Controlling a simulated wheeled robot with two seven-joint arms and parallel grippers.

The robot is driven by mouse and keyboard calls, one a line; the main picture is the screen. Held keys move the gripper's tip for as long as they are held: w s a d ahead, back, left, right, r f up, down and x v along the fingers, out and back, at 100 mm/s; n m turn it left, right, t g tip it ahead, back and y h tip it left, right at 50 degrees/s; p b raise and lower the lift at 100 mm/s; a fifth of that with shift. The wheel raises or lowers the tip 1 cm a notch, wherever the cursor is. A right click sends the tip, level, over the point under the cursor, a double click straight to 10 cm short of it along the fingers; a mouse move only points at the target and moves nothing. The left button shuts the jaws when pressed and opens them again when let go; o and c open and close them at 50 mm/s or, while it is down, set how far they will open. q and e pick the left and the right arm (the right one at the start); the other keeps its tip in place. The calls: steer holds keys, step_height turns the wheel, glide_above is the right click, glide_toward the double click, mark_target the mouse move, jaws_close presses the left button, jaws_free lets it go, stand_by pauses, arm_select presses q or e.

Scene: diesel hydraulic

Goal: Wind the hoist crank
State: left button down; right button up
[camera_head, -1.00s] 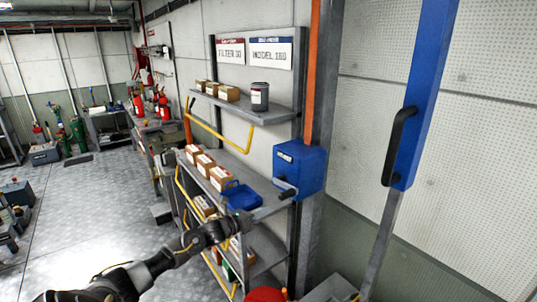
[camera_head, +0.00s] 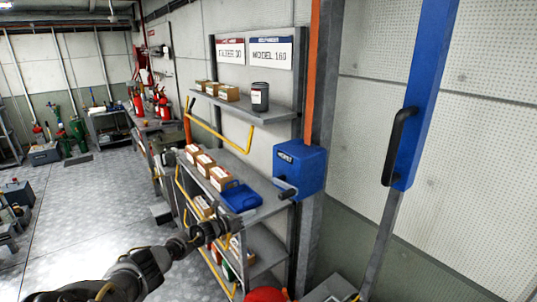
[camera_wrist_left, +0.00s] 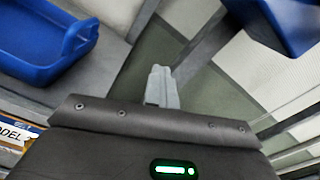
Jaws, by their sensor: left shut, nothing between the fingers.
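The hoist (camera_head: 301,168) is a blue box on the post at the right end of the shelf unit in the head view. Its crank (camera_head: 288,189) is a small grey arm with a dark grip at the box's lower left. My left gripper (camera_head: 239,224) is at the shelf's front edge, left of and below the crank, apart from it. In the left wrist view its grey fingers (camera_wrist_left: 161,87) are together and empty. A corner of the blue box (camera_wrist_left: 280,22) shows at top right there; I cannot make out the crank. My right gripper is not in view.
A blue bin (camera_head: 240,198) sits on the shelf close to my left gripper, beside small cartons (camera_head: 221,177). It also shows in the wrist view (camera_wrist_left: 35,40). A blue panel with a black handle (camera_head: 400,145) stands at right.

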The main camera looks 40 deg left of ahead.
arm_select(q)
steer(key=shift+w+a+r, duration=0.1)
steer(key=shift+w+a, duration=0.1)
steer(key=shift+a, duration=0.5)
steer(key=shift+w+a+r, duration=0.15)
steer(key=shift+w+a, duration=0.05)
steer(key=shift+a, duration=0.5)
steer(key=shift+w+a+r, duration=0.1)
steer(key=shift+w+a, duration=0.1)
steer(key=shift+a, duration=0.5)
steer(key=c, duration=1.7)
jaws_free()
steer(key=shift+s, duration=0.1)
steer(key=shift+s+a, duration=0.15)
steer(key=shift+s, duration=0.1)
steer(key=p+v, duration=0.1)
steer(key=v, duration=0.9)
steer(key=shift+p, duration=0.4)
